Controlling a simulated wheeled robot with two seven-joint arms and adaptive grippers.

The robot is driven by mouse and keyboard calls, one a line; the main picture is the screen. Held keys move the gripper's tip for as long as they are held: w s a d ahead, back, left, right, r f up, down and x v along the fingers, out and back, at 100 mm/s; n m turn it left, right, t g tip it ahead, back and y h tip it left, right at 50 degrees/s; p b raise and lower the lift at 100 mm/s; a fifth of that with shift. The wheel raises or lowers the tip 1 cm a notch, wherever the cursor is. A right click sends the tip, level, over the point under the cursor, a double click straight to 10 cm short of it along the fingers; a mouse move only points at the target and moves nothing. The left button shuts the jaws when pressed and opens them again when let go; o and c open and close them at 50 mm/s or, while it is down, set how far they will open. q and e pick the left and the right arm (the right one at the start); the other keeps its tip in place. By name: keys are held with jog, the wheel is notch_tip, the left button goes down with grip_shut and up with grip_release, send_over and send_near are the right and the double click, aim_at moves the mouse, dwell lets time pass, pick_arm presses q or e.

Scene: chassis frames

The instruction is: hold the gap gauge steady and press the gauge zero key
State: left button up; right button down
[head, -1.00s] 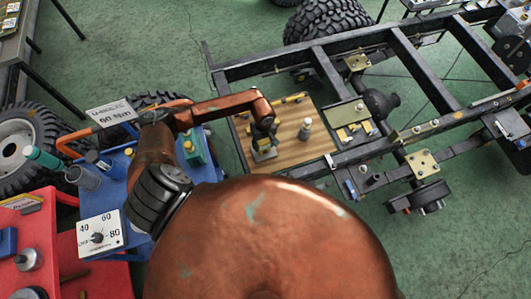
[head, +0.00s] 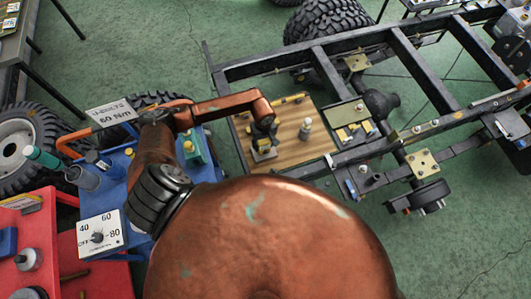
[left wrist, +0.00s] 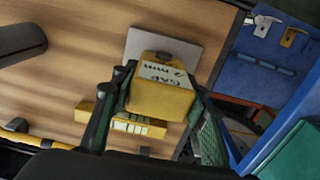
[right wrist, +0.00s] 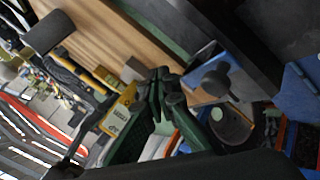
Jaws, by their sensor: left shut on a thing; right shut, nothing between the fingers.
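The gap gauge is a yellow block with a pale label reading "GAP 2 mm" (left wrist: 160,98) in the left wrist view. A dark patch shows at its far end, against a grey plate (left wrist: 185,45). My left gripper (left wrist: 158,85) is shut on the gauge, one finger along each side. In the head view my left gripper (head: 263,140) is low over the wooden board and mostly covers the gauge. In the right wrist view my right gripper (right wrist: 164,78) is shut and empty, with the yellow gauge (right wrist: 118,112) just left of it. I cannot make out the zero key for certain.
A blue bench with a dial box (head: 101,237) is at left, beside a red cart (head: 60,255). My copper arm covers the lower middle.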

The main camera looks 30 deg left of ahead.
jog(key=shift+w+a, duration=1.05)
jog(key=shift+a, duration=0.2)
jog(key=shift+w+a, duration=1.05)
jog(key=shift+a, duration=0.15)
jog(key=shift+w+a, duration=0.25)
jog(key=shift+a, duration=0.05)
jog(key=shift+w+a, duration=0.3)
jog(key=shift+a, duration=0.05)
dwell(0.5)
jog(key=shift+s+d, duration=0.6)
jog(key=shift+d, duration=0.1)
jog(key=shift+s+d, duration=1.65)
jog(key=shift+d, duration=0.25)
